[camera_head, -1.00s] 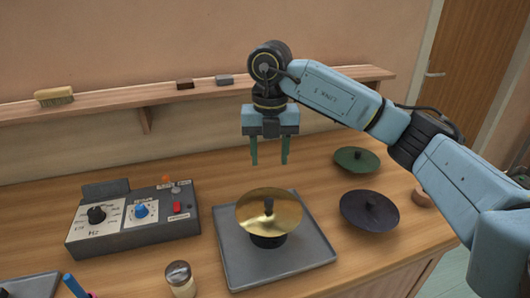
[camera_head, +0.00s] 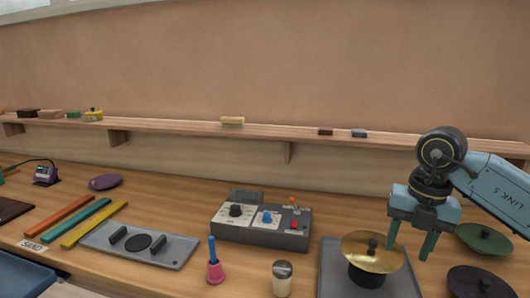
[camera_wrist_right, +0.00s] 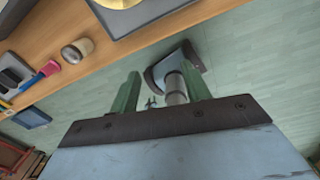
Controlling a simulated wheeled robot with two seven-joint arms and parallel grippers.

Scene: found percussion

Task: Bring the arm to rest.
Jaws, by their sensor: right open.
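My right gripper (camera_head: 409,250) is open, with nothing between its two green fingers. In the head view it appears just right of the brass lid (camera_head: 362,246) and overlaps the view of the worktop. In the right wrist view the open fingers (camera_wrist_right: 162,88) point over the green floor, clear of the table edge. The brass lid sits on a dark round base (camera_head: 367,275) on a grey tray (camera_head: 333,270). My left gripper is not in view.
A green lid (camera_head: 484,239) and a dark lid (camera_head: 480,284) lie at the right. A wall shelf (camera_head: 220,130) runs behind.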

